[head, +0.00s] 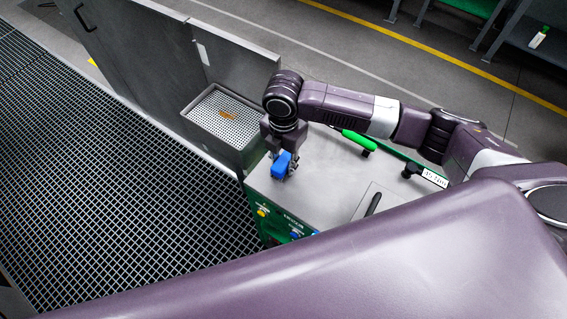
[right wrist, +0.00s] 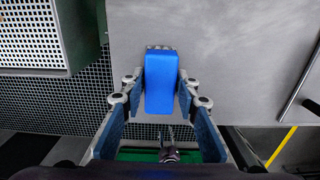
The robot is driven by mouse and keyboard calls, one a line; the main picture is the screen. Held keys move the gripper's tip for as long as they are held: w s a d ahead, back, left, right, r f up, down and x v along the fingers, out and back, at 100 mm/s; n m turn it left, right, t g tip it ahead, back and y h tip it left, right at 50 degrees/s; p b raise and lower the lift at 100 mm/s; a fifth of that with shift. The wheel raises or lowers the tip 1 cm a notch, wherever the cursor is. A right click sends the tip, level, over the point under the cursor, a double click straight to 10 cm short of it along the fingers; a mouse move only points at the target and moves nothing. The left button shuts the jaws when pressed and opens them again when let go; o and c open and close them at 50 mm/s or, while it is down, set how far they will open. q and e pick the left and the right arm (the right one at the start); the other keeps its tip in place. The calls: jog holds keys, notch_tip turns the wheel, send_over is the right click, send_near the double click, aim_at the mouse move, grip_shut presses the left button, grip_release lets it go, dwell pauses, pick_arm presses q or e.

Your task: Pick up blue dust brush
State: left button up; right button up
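The blue dust brush (head: 282,163) is at the left front corner of a grey-topped cabinet (head: 318,180). My right gripper (head: 283,166) reaches down over it from above. In the right wrist view the brush (right wrist: 161,82) lies lengthwise between the two fingertips of my right gripper (right wrist: 161,82), one on each side and very close to it. I cannot tell whether the fingers touch it, or whether the brush rests on the top. Its grey end points away from the gripper.
A perforated white tray (head: 222,116) with an orange-brown item stands left of the cabinet. A green-handled tool (head: 358,140) and a black handle (head: 373,204) are on the cabinet top. Dark grating (head: 110,180) covers the floor at left. Grey panels stand behind.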

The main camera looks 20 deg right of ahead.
aim_at(284, 161)
jog(key=c, duration=0.5)
pick_arm(q)
jog(key=shift+s, duration=0.6)
pick_arm(e)
jog(key=shift+r, duration=0.45)
pick_arm(q)
jog(key=shift+w+d+f+b, duration=0.1)
jog(key=shift+w+f+b, duration=0.25)
jog(key=shift+f+b, duration=0.35)
pick_arm(e)
notch_tip(284, 161, up, 19)
jog(key=shift+r, duration=0.1)
jog(key=o, duration=0.5)
jog(key=c, duration=0.4)
